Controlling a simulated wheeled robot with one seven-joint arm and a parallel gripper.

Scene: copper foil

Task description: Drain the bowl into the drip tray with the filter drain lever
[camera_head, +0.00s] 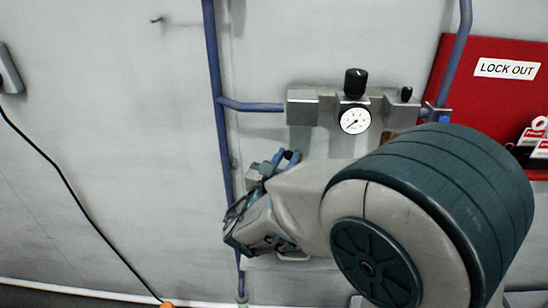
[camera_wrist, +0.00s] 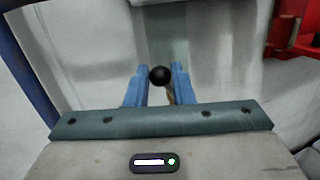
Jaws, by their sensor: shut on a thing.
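My gripper (camera_head: 284,158) is in front of the wall below the left end of the filter and regulator unit (camera_head: 303,107). In the wrist view its two blue fingers (camera_wrist: 159,84) are closed around a round black knob (camera_wrist: 159,76), which looks like the end of the drain lever. A brownish stem shows below the knob between the fingers. A grey-green translucent band (camera_wrist: 166,35) behind the knob looks like the bowl; it also shows under the left block in the head view (camera_head: 300,138). My arm hides the area below, and I cannot make out the drip tray.
A round gauge (camera_head: 355,120) and a black adjusting knob (camera_head: 356,82) sit on the unit. Blue pipes (camera_head: 213,60) run along the wall. A red lock-out board (camera_head: 495,85) hangs at the right. The wall at left is mostly clear, with a black cable (camera_head: 60,170).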

